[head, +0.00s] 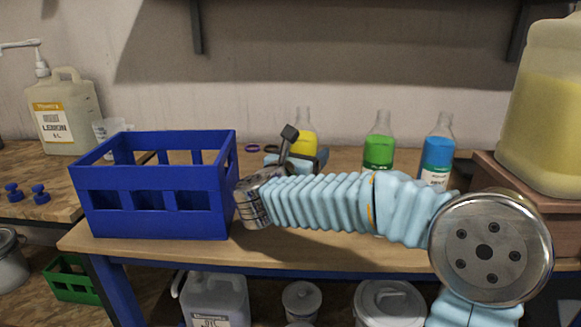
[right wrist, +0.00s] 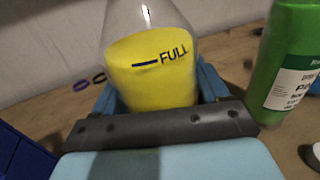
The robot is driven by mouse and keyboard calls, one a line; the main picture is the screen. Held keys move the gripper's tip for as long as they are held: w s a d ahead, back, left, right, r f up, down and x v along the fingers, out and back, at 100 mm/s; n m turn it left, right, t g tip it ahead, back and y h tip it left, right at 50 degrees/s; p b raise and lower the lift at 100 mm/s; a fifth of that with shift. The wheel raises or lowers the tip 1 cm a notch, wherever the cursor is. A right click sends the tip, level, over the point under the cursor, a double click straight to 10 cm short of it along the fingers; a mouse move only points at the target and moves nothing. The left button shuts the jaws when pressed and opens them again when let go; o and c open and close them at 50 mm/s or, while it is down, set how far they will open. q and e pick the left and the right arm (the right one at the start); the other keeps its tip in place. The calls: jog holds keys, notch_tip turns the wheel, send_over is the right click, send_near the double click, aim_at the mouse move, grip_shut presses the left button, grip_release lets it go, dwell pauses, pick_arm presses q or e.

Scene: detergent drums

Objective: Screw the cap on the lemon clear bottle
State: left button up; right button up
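The clear bottle with yellow liquid (head: 306,143), apparently the lemon one, stands upright behind my right wrist. In the right wrist view the bottle (right wrist: 150,70) shows a FULL mark; its neck top is out of frame. My right gripper (head: 300,160) is at this bottle. In its wrist view the gripper (right wrist: 155,98) has one blue finger against each side of the bottle; its lower part is hidden. No cap shows on the bottle's clear neck in the head view. I cannot pick out its cap. My left gripper is not in view.
A blue crate (head: 150,215) stands left on the table. Green (head: 379,150) and blue (head: 437,155) bottles stand right of the yellow one. Small rings (head: 252,148) lie behind. A large yellow drum (head: 545,130) stands far right, a lemon jug (head: 62,120) far left.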

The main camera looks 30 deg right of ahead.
aim_at(306, 121)
jog(key=c, duration=0.9)
jog(key=shift+r, duration=0.1)
jog(key=shift+r, duration=0.35)
notch_tip(306, 121, up, 3)
jog(key=shift+s+f, duration=0.1)
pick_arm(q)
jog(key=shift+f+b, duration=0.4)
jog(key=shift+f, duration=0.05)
pick_arm(e)
jog(key=s+a+r, duration=0.1)
jog(key=s+r, duration=0.1)
jog(key=r, duration=0.1)
jog(key=s+a+r, duration=0.1)
jog(key=s+r, duration=0.1)
jog(key=shift+a+r, duration=0.1)
jog(key=shift+a, duration=0.2)
pick_arm(q)
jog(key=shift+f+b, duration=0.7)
jog(key=shift+b, duration=0.05)
pick_arm(e)
jog(key=s+a+r, duration=0.1)
jog(key=s, duration=0.1)
jog(key=s+a+r, duration=0.1)
jog(key=s+a, duration=0.1)
jog(key=s, duration=0.1)
jog(key=s+a+r, duration=0.1)
jog(key=s+r, duration=0.1)
jog(key=shift+s+a+r, duration=0.1)
jog(key=shift+s+a, duration=0.25)
jog(key=shift+a, duration=0.05)
